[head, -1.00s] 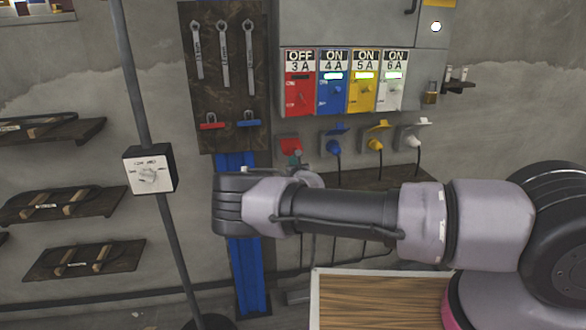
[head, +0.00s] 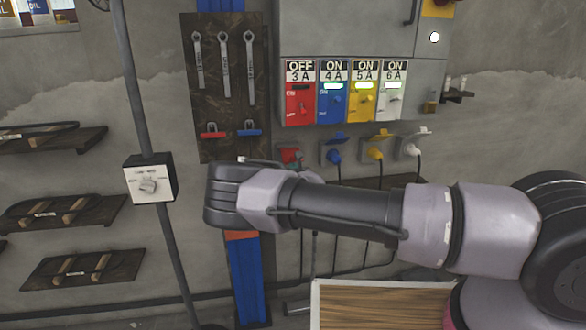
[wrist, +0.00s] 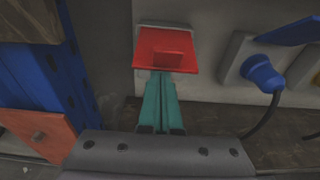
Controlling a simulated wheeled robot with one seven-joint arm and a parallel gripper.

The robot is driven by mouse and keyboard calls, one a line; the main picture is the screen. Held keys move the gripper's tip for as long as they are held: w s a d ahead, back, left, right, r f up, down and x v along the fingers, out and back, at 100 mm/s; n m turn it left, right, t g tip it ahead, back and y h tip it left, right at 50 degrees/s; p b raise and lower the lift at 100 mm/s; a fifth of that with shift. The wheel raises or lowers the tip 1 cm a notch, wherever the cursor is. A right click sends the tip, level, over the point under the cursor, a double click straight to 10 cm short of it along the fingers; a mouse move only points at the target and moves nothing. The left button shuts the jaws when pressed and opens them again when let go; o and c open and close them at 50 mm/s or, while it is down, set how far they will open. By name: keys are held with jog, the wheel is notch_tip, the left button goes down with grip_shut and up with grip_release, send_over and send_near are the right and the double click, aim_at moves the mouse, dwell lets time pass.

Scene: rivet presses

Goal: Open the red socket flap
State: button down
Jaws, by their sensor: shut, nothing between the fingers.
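The red socket flap (wrist: 152,45) is in the upper middle of the wrist view, with a small raised tab on its face. It covers its socket; I cannot tell whether its lower edge stands slightly away. My gripper (wrist: 161,76) is shut and empty, its teal fingers pointing at the flap's lower edge. The tips are at or just under that edge; contact is not clear. In the head view the red flap (head: 290,154) shows small above my wrist, and the fingers are mostly hidden there.
To the right, the blue socket (head: 333,153), yellow socket (head: 376,150) and white socket (head: 411,147) have raised flaps and plugs with cables. The red switch (head: 300,100) above reads OFF. A blue post (wrist: 50,75) with an orange-red block (wrist: 42,133) stands close left of my gripper.

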jog(key=shift+r, duration=0.25)
jog(key=shift+s+r+g+h, duration=0.15)
jog(key=shift+r+g+h, duration=0.25)
jog(key=shift+r+g, duration=1.05)
notch_tip(320, 180, up, 5)
jog(key=g, duration=0.3)
send_over(293, 158)
jog(key=shift+s+t+h, duration=0.25)
jog(key=shift+h, duration=0.15)
jog(key=shift+r, duration=0.15)
